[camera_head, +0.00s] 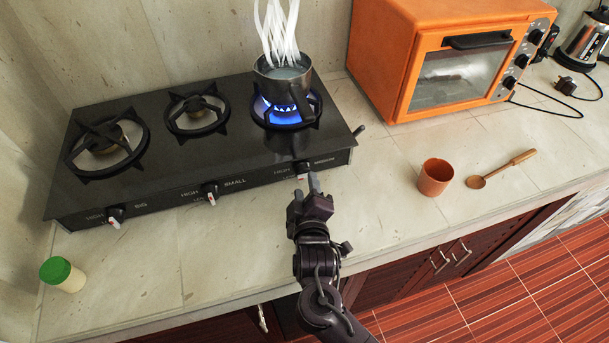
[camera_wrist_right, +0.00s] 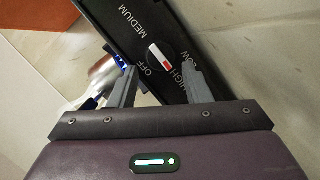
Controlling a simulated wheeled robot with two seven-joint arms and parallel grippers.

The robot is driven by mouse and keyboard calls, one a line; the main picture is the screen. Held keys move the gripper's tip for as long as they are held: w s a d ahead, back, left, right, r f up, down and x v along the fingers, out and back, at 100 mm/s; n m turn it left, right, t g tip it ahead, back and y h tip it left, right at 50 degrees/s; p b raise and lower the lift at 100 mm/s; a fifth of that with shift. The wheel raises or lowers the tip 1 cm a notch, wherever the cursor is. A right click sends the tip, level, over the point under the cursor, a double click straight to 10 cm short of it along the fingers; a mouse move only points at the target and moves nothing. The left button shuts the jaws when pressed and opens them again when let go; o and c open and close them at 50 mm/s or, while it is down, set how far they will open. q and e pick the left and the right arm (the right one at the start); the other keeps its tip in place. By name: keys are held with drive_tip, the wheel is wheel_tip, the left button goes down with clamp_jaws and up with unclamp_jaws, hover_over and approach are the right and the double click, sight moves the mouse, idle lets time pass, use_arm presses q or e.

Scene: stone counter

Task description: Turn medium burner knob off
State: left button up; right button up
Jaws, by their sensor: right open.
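The medium burner (camera_head: 284,112) burns with a blue flame on the black stove (camera_head: 237,135). Its knob (camera_head: 302,167) is on the stove's front panel at the right. In the right wrist view the knob (camera_wrist_right: 160,57) carries a red and white bar. The red end points toward the HIGH lettering and away from OFF. My right gripper (camera_head: 312,183) is just in front of the knob. Its two fingers (camera_wrist_right: 160,82) are open, one toward each side of the knob, and hold nothing. Contact with the knob is not visible. My left gripper is not in view.
A steaming pot (camera_head: 283,76) stands on the lit burner. The small knob (camera_head: 210,193) and the big knob (camera_head: 116,216) are further left. An orange oven (camera_head: 400,60), an orange cup (camera_head: 435,177) and a wooden spoon (camera_head: 500,170) are on the right. A green-lidded jar (camera_head: 62,273) stands front left.

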sight(304, 177)
drive_tip(key=shift+x, duration=2.2)
drive_tip(key=c, duration=0.7)
